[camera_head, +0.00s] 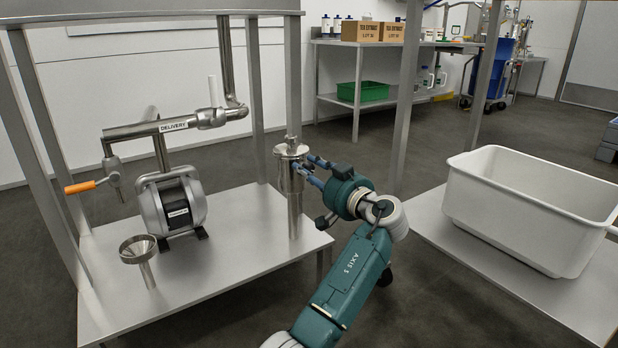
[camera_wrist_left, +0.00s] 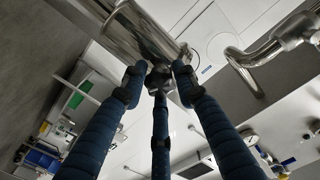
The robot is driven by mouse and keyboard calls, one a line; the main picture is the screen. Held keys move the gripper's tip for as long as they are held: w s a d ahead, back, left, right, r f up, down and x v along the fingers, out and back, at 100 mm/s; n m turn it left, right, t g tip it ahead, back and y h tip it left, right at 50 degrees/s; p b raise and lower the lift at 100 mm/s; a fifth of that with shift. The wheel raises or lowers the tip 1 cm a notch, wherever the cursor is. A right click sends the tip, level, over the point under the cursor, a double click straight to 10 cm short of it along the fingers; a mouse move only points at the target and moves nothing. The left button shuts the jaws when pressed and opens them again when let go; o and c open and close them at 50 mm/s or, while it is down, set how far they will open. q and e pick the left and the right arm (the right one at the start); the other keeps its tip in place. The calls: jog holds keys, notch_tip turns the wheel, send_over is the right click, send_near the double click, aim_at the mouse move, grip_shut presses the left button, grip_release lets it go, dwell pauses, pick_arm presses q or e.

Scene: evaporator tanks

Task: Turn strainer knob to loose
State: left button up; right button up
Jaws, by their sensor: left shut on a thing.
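The strainer (camera_head: 294,205) is a shiny upright metal cylinder at the right edge of the steel bench. In the left wrist view its polished body (camera_wrist_left: 135,35) fills the upper part. My left gripper (camera_head: 312,169) reaches it from the right, near its upper part. Its three blue fingers are shut around a small dark knob (camera_wrist_left: 160,79) on the strainer's side. The fingers mostly hide the knob, and I cannot read its setting. My right gripper is not in view.
A pump (camera_head: 172,205) with a pipe labelled DELIVERY and an orange-handled valve (camera_head: 85,186) stands left on the bench. A white tub (camera_head: 535,205) stands on the right-hand bench. Frame posts rise around the benches.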

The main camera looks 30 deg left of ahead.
pick_arm(q)
jog(key=shift+d+n+b, duration=0.1)
jog(key=shift+n+b, duration=0.2)
jog(key=shift+n, duration=0.2)
jog(key=o, duration=1.1)
jog(key=shift+o, duration=0.2)
jog(key=v, duration=1.2)
